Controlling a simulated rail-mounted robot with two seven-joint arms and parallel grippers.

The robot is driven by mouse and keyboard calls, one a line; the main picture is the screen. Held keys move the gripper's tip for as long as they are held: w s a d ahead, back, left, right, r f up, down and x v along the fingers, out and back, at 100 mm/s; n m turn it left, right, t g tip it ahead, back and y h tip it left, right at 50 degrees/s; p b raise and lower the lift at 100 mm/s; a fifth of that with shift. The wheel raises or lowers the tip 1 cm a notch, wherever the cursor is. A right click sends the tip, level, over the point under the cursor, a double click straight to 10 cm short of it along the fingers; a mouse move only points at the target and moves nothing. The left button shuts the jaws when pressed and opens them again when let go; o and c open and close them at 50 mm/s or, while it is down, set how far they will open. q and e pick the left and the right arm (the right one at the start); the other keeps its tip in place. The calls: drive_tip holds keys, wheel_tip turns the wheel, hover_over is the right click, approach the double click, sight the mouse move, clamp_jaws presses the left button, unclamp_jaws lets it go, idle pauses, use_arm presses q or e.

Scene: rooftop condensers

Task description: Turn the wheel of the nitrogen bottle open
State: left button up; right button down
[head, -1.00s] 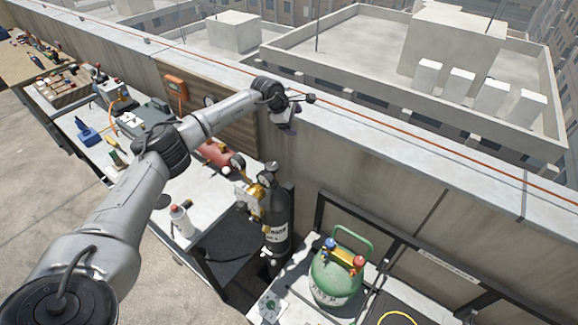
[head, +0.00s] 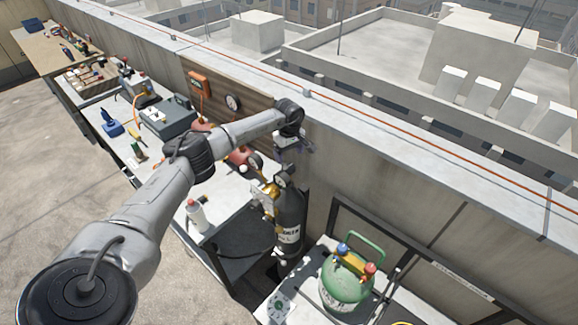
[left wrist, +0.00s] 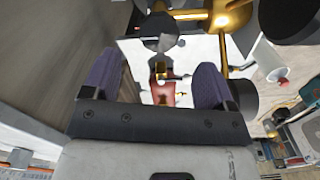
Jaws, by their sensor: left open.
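The nitrogen bottle (head: 290,215) is a dark upright cylinder with a pale label, standing beside the bench against the wall. Brass regulator fittings and gauges (head: 262,188) sit on its left side near the top. My left gripper (head: 291,150) is just above the bottle's top, and no contact shows. In the left wrist view its two purple fingers (left wrist: 155,78) are spread with nothing held between them. A grey round part (left wrist: 160,34), perhaps the wheel, shows beyond the fingertips beside brass fittings (left wrist: 215,18). The wheel is hard to make out in the head view. My right gripper is not in view.
A green tank (head: 345,285) with red and blue valves stands on a table at the lower right. A white spray bottle (head: 197,215) and a grey case (head: 167,118) are on the bench. The parapet wall (head: 400,195) runs close behind the bottle.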

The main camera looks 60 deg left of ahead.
sight(289, 168)
use_arm(q)
wheel_tip(289, 168, down, 5)
drive_tip(key=shift+f, duration=1)
drive_tip(key=c, duration=0.9)
